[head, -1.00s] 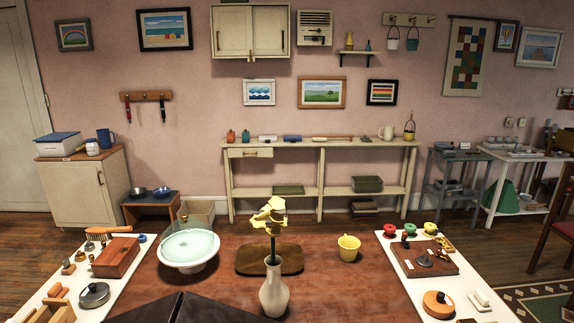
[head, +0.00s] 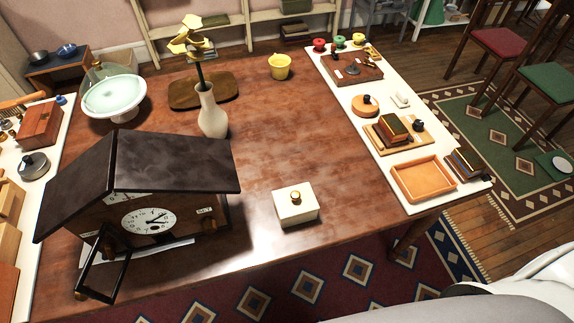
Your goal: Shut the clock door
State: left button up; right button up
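The clock (head: 150,212) is house-shaped, with a dark gabled roof (head: 150,165) and a white dial. It stands at the left front of the wooden table. Its door (head: 88,275) looks like a dark, thin frame that stands open, swung out toward the front left, away from the dial. A small dark knob-like part shows beside the frame. Neither of my grippers is in view.
A white lidded box (head: 296,207) with a brass knob stands right of the clock. A cream vase (head: 212,115) with a yellow flower stands behind it. White side boards (head: 408,183) hold small items. The table's middle right is clear.

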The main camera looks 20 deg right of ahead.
aim_at(83, 292)
jog(key=j+z, duration=0.5)
jog(key=z, duration=0.25)
jog(key=k+j+z, duration=0.1)
jog(key=j+z, duration=0.25)
jog(key=k+j+z, duration=0.1)
jog(key=j, duration=0.35)
jog(key=k+j, duration=0.35)
jog(key=k+j+z, duration=0.15)
jog(key=j, duration=0.4)
jog(key=k+j+z, duration=0.1)
jog(key=k+j, duration=0.25)
